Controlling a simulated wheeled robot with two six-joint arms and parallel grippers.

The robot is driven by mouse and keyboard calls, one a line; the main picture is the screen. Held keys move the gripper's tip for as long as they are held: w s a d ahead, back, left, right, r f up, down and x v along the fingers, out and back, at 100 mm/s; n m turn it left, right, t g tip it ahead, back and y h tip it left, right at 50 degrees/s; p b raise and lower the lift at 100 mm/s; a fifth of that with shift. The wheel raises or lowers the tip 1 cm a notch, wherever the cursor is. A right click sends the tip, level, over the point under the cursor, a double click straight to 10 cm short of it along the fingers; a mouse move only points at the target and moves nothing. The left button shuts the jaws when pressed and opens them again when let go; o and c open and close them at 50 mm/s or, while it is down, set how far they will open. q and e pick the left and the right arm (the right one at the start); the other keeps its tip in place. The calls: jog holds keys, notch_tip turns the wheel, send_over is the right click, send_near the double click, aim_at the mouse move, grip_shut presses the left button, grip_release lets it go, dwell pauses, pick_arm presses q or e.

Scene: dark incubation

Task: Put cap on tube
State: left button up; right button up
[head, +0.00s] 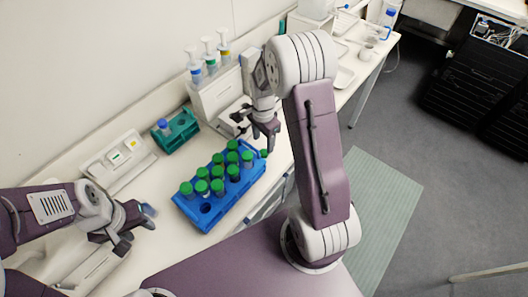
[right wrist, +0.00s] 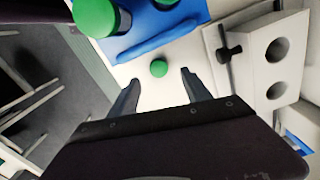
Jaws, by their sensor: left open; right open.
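A loose green cap (right wrist: 159,68) lies on the white bench beside the blue rack (right wrist: 150,43). It also shows in the head view (head: 264,153), just below my right gripper (head: 264,143). My right gripper is open, and in the right wrist view its two fingertips (right wrist: 160,80) point at the cap from either side without holding it. The blue rack (head: 205,222) holds several tubes with green caps (head: 217,185); its front hole looks empty. My left gripper (head: 140,222) is open at the left, with a pale, bluish object (head: 149,210) at its fingertips, too small to identify.
A teal rack (head: 180,134) with one blue-capped tube (head: 163,126) stands behind the blue rack. A pipette stand (head: 217,92) and a white device (head: 118,158) line the wall. A white block with round holes (right wrist: 265,60) is right of my right gripper.

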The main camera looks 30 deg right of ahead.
aim_at(264, 152)
jog(key=shift+s+a, duration=0.15)
jog(key=shift+f, duration=0.2)
notch_tip(264, 152, down, 5)
jog(key=shift+p, duration=0.45)
jog(key=shift+d, duration=0.2)
grip_shut()
